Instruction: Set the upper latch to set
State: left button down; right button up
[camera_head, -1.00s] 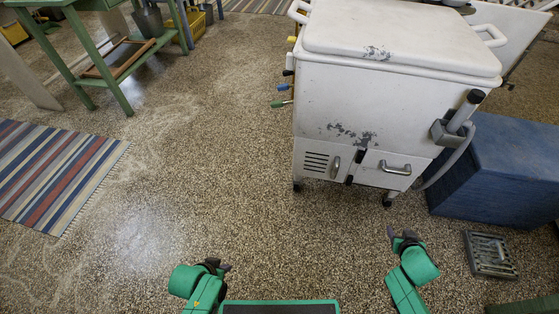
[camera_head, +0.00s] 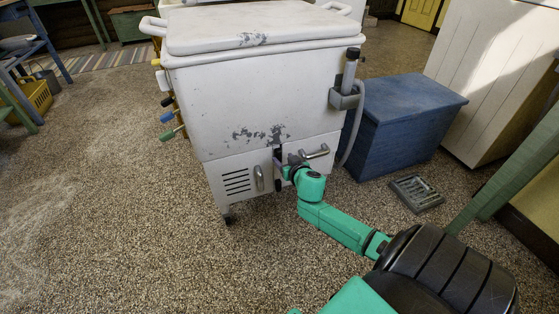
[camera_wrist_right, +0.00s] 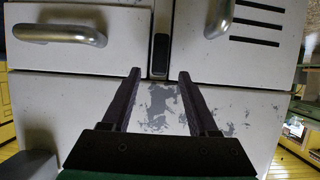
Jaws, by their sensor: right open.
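The white washer cabinet (camera_head: 245,110) fills the middle of the head view. The upper latch (camera_head: 277,153) is a small black piece at the top of the seam between the two lower doors, and a second black latch (camera_head: 278,184) shows below it. My right gripper (camera_head: 285,166) is at the washer front by these latches and partly covers the area. In the right wrist view my right gripper (camera_wrist_right: 159,74) is open and empty. A black latch (camera_wrist_right: 160,52) appears between and just beyond its fingertips; contact cannot be told. My left gripper is out of view.
A bar handle (camera_wrist_right: 60,34) and a second handle (camera_wrist_right: 220,18) flank the latch in the wrist view. A blue chest (camera_head: 400,115) stands right of the washer, with a floor grate (camera_head: 417,192) before it.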

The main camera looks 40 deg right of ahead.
aim_at(279, 155)
jog(key=b+x, duration=0.1)
jog(key=x, duration=0.3)
jog(key=shift+w+d+f, duration=0.1)
jog(key=shift+f, duration=0.05)
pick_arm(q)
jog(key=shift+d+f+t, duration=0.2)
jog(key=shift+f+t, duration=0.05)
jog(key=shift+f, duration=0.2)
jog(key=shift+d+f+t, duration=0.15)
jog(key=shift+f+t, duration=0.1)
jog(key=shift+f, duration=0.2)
pick_arm(e)
grip_shut()
